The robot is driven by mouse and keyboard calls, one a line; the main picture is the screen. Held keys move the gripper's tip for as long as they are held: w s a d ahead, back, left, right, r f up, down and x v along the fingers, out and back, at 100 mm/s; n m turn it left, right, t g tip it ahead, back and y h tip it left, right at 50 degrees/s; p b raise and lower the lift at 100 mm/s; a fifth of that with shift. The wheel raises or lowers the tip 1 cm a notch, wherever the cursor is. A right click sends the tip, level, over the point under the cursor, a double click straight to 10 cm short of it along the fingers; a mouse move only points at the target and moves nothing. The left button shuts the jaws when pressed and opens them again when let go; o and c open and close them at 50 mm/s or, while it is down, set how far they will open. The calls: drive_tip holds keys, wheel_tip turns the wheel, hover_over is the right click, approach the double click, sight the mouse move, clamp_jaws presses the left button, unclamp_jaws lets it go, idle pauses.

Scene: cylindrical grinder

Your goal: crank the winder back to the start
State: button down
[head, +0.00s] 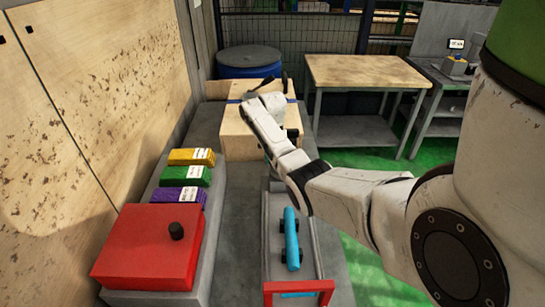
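A light wooden box (235,143) with a blue band stands at the far end of the grey bench and appears to be the winder. Dark handle-like parts show above its top, and I cannot tell which of them is a crank. My white arm reaches from the right over the bench to this box. My gripper (268,88) seems to be at the top of the box, among the dark parts. It is small and partly hidden by my own wrist, so its fingers and any grip on a handle cannot be made out.
A red box (148,250) with a black knob is at front left, with yellow (190,157), green (184,176) and purple (178,196) blocks behind it. A blue cylindrical piece (292,238) lies in a grey tray with a red handle (298,287). A wooden table (365,70) stands behind.

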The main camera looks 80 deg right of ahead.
drive_tip(key=shift+w+r, duration=0.1)
idle(0.3)
drive_tip(key=c, duration=0.9)
unclamp_jaws()
wheel_tip(320, 180, up, 11)
drive_tip(key=shift+f+b, duration=0.15)
drive_tip(key=shift+b, duration=0.35)
